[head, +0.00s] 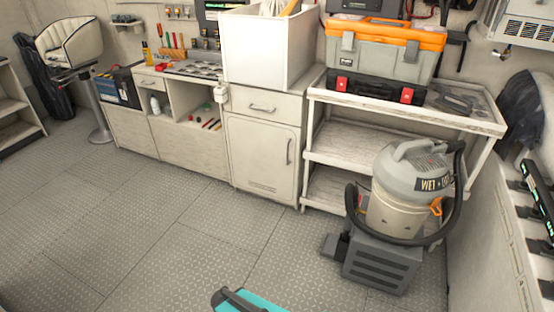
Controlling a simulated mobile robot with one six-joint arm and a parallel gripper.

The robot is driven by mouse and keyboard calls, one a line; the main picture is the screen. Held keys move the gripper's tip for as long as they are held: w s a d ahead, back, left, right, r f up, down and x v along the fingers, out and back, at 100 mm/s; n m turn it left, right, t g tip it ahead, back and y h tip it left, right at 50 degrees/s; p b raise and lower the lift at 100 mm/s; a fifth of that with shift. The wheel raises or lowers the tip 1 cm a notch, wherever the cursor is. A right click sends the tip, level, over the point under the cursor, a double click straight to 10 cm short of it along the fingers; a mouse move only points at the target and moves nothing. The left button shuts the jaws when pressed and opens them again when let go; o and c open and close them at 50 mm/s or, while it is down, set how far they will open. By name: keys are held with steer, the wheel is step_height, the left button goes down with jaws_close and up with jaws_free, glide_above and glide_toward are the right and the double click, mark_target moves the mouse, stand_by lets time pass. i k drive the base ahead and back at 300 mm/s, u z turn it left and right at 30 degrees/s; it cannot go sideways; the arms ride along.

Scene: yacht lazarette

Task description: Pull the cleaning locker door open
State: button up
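A cream locker door (260,160) is in the middle of the head view, low in the cabinet under a drawer. It looks shut, flush with its frame. It has an upright bar handle (289,151) near its right edge and small vent slots near the bottom. No label is readable on it, so I cannot confirm it is the cleaning locker. My gripper is not in view. The inside of the locker is hidden.
Right of the door stands a shelf unit (330,148) with toolboxes on top. A grey wet vacuum (402,180) with a black hose stands on a dark grey base (381,262) in front of it. The plated floor (190,235) before the door is clear. A chair (72,45) stands far left.

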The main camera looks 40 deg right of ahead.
mark_target(264, 154)
steer(key=z, duration=0.6)
steer(key=i, duration=1.25)
steer(key=u, duration=0.45)
steer(key=k, duration=0.95)
steer(key=z, duration=0.4)
steer(key=i, duration=0.15)
steer(key=u, duration=0.3)
